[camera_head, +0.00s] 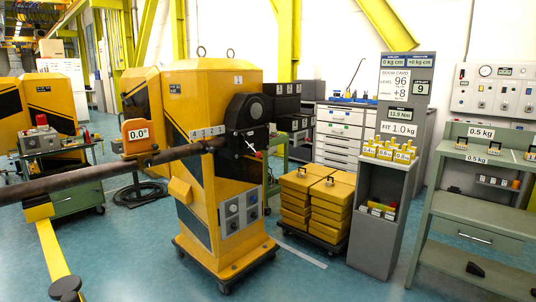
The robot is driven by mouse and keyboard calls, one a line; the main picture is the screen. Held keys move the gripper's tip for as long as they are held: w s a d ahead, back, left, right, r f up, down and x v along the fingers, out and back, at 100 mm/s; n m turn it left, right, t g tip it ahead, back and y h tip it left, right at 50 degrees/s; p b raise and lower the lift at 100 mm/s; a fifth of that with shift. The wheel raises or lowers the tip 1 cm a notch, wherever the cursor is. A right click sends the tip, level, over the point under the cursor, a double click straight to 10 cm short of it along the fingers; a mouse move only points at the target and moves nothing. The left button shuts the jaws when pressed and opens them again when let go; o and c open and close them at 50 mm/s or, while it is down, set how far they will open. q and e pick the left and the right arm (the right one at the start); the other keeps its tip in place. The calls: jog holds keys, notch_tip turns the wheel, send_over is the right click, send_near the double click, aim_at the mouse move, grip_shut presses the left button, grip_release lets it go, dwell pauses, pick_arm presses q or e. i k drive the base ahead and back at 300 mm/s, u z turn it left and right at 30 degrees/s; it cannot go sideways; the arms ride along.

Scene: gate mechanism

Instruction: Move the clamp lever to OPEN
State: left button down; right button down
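The gate mechanism is a yellow and black cabinet (207,110) on a wheeled base in the middle of the view. A black round housing (247,109) sits on its right upper side. A small pale pointed piece (250,146) shows on the dark block below the housing; I cannot tell whether it is the clamp lever. No OPEN marking is readable. A long dark brown bar (90,176) runs from the left edge to the cabinet. Neither of my grippers is in view.
Stacked yellow cases (331,207) stand right of the cabinet, beside a grey weight stand (372,238). A green shelf unit (473,211) is at the right. A yellow strip with a dark round end (66,285) is at lower left. Blue floor (310,283) is clear in front.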

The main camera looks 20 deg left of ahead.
aim_at(258, 154)
jog(key=i, duration=2.45)
jog(key=u, duration=3.05)
jog(key=i, duration=1.35)
jog(key=z, duration=1.5)
